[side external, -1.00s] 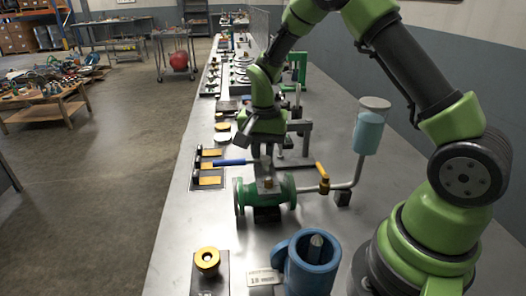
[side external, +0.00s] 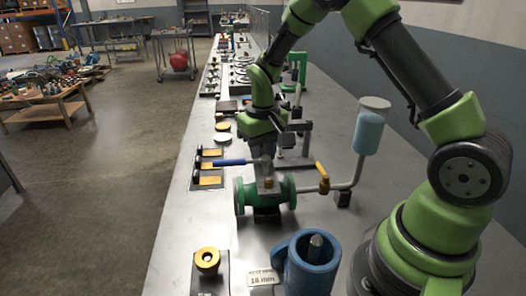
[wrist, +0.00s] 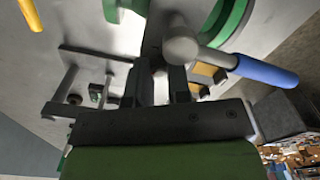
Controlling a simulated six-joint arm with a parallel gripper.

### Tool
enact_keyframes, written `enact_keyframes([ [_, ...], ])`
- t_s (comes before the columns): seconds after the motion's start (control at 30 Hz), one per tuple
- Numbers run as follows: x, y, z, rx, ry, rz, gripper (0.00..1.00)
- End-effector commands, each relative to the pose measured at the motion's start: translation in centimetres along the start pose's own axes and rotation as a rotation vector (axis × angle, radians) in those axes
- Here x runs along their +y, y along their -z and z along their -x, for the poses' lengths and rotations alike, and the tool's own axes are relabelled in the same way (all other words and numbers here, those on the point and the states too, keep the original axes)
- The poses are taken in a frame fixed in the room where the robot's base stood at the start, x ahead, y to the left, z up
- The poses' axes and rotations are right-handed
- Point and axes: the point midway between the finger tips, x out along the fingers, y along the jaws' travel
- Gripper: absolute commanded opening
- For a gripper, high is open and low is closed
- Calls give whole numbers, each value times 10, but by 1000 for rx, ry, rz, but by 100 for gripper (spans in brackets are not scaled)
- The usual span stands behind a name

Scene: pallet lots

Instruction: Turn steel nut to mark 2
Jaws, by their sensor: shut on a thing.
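My gripper (side external: 264,158) points down just above and behind the green valve body (side external: 246,195) in the side view. In the wrist view its dark fingers (wrist: 161,78) are shut close together on a small grey piece, apparently the steel nut (wrist: 160,74), mostly hidden between them. A grey round hub (wrist: 181,45) with a blue handle (wrist: 263,73) is close beside the fingertips. The blue handle (side external: 230,162) reaches left from the valve top in the side view. I cannot make out mark 2.
A yellow lever (side external: 322,178) on a pipe stands to the right of the valve. Several orange-topped blocks (side external: 210,180) lie left. Bare bench (side external: 375,170) shows right.

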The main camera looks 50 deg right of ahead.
Motion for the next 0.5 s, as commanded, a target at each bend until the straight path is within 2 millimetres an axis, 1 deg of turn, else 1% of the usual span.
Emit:
enact_keyframes([
  [0.23, 0, 0, 1, 0, 0, 81, 0],
  [0.5, 0, 0, 1, 0, 0, 104, 0],
])
